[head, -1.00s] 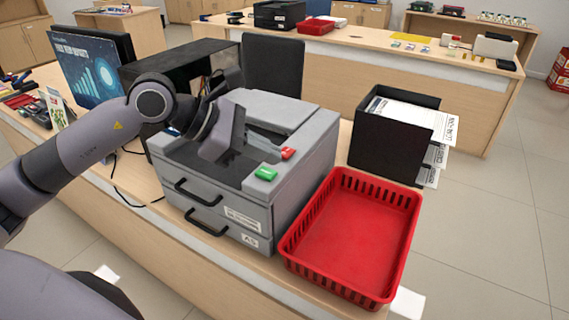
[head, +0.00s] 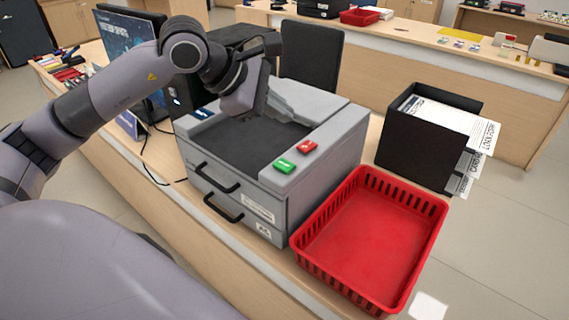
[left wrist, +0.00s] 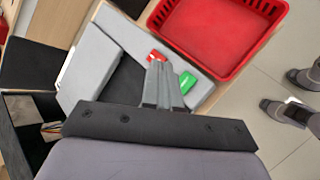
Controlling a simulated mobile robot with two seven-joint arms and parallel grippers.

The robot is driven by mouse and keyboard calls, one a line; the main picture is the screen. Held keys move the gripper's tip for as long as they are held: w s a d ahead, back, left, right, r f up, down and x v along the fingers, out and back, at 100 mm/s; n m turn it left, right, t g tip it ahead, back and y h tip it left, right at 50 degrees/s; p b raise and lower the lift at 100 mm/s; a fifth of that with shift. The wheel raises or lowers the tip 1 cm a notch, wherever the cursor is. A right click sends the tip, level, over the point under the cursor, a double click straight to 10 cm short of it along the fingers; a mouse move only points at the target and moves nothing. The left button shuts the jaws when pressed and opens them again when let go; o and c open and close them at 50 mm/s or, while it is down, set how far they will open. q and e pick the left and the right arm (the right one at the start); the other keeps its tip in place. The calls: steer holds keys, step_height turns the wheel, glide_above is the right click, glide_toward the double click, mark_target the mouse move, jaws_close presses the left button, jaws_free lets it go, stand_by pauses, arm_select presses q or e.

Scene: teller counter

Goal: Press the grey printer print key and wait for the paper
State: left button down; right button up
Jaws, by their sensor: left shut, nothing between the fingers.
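The grey printer (head: 330,145) stands on the counter. A green key (head: 285,166) and a red key (head: 306,146) sit on its right top edge. Its dark top recess (head: 250,150) looks bare in the part that shows. My left gripper (head: 303,118) is shut and empty, above the back of the printer and behind the red key in the head view. In the left wrist view its closed fingers (left wrist: 159,66) overlap the picture of the keys, with the red key (left wrist: 156,56) and green key (left wrist: 187,82) beside them. My right gripper is not in view.
A red basket (head: 437,205) stands right of the printer. A black paper tray (head: 420,154) with printed sheets is behind it.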

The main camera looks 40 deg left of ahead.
arm_select(q)
steer(key=b, duration=0.6)
glide_above(280, 166)
step_height(280, 166, down, 8)
steer(key=shift+r, duration=0.25)
steer(key=shift+f+b, duration=0.4)
steer(key=shift+f, duration=0.2)
stand_by(1.0)
steer(key=shift+f+b, duration=0.4)
steer(key=shift+b, duration=0.1)
steer(key=shift+f+b, duration=0.5)
steer(key=shift+b, duration=0.05)
stand_by(0.5)
steer(key=shift+r, duration=0.1)
steer(key=shift+r+p, duration=0.55)
steer(key=shift+r, duration=0.3)
steer(key=shift+r, duration=0.1)
